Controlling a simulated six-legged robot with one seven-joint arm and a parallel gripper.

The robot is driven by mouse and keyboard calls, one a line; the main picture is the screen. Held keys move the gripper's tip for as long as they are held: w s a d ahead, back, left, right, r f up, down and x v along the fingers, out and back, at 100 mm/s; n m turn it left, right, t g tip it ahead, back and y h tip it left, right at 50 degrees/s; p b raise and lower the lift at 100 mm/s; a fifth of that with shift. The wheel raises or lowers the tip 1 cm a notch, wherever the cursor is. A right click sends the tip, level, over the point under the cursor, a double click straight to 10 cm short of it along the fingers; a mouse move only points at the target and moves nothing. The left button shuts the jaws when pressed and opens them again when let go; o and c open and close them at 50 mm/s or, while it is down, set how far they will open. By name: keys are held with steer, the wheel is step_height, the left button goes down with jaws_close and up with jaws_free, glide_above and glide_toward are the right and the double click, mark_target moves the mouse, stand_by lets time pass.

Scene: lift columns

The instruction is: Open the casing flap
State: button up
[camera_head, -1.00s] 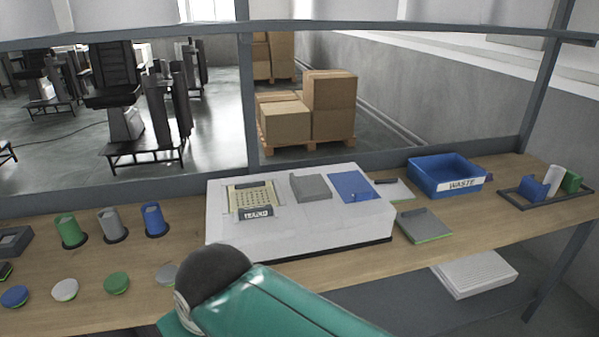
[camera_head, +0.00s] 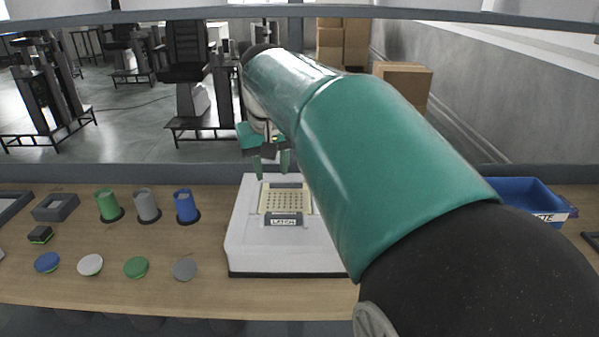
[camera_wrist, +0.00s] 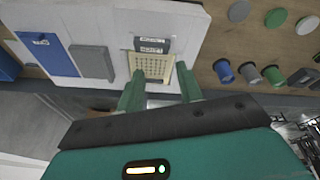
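The white casing (camera_head: 246,230) stands on the bench, partly hidden behind my arm. A beige perforated panel (camera_head: 276,201) is set in its top, with a dark grey latch piece bearing a LATCH label (camera_head: 283,220) at its near edge. In the wrist view, the casing (camera_wrist: 100,20) also has a grey plate (camera_wrist: 92,62) and a blue plate (camera_wrist: 45,55) on top. I cannot tell which part is the flap. My gripper (camera_head: 271,163) is open and empty, above the casing's far edge. In the wrist view, its fingers (camera_wrist: 160,80) flank the beige panel, apparently without touching it.
Green, grey and blue cups (camera_head: 147,205) stand left of the casing, with several coloured discs (camera_head: 136,267) in front of them. A blue waste bin (camera_head: 528,195) stands at the right. A grey rail (camera_head: 190,14) crosses above the bench.

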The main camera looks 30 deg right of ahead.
steer(key=w+d+f+m+g, duration=0.1)
steer(key=w+d, duration=0.2)
steer(key=d, duration=0.5)
steer(key=w+d+f+m+g+y, duration=0.1)
steer(key=w+d+f, duration=0.1)
steer(key=d, duration=0.6)
steer(key=w+d+f+m, duration=0.1)
steer(key=w+d+m, duration=0.15)
steer(key=d, duration=0.55)
steer(key=shift+n, duration=0.45)
step_height(320, 180, down, 14)
steer(key=shift+r, duration=0.2)
jaws_close()
